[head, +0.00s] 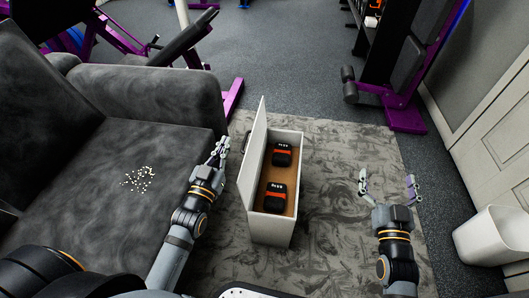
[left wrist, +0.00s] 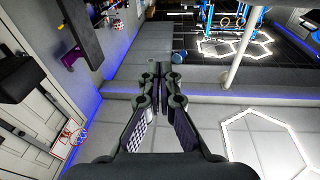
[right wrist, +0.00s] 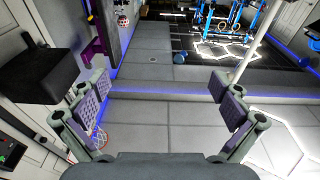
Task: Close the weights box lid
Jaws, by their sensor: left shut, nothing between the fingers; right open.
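The weights box (head: 271,231) is a white open box on the grey patterned rug, with two black and orange weights (head: 282,154) inside. Its lid (head: 254,156) stands upright along the box's left side, so the box is open. My left gripper (head: 220,147) is left of the lid, close to it, shut and empty; whether it touches the lid I cannot tell. It also shows shut in the left wrist view (left wrist: 162,68). My right gripper (head: 388,182) is open and empty, well right of the box; its spread fingers show in the right wrist view (right wrist: 162,95). Neither wrist view shows the box.
A dark grey sofa (head: 140,95) with small pale bits on its seat fills the left. A white bin (head: 490,238) stands at the lower right. Purple gym equipment (head: 402,112) stands at the back right. The rug (head: 345,150) right of the box is clear.

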